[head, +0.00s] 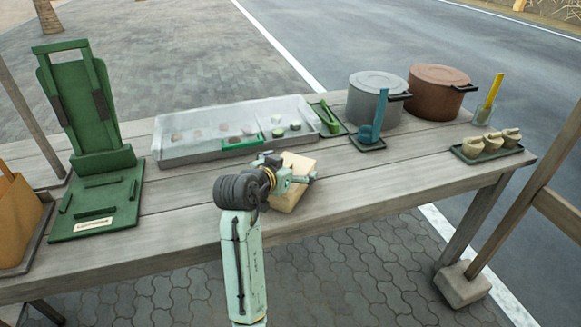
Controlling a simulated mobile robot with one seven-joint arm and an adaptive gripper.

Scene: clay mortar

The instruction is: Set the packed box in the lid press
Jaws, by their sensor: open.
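A pale cream, flat-sided object (299,168), which looks like the packed box, lies near the front edge of the wooden table, right of the middle of the picture. My gripper (297,179) is open at this object, and its wrist hides the object's left part. I cannot tell whether the fingers touch it. The green lid press (96,195) stands at the left of the table. It has a flat base with low raised guides, a label at the front and a tall upright back. Its base is empty.
A clear-walled tray (180,155) with several small food pieces lies behind my gripper. A grey pot (368,105), a brown pot (436,100) and utensils on green rests stand right of it. A small tray (470,157) holds pale pieces. Bare planks lie between press and gripper.

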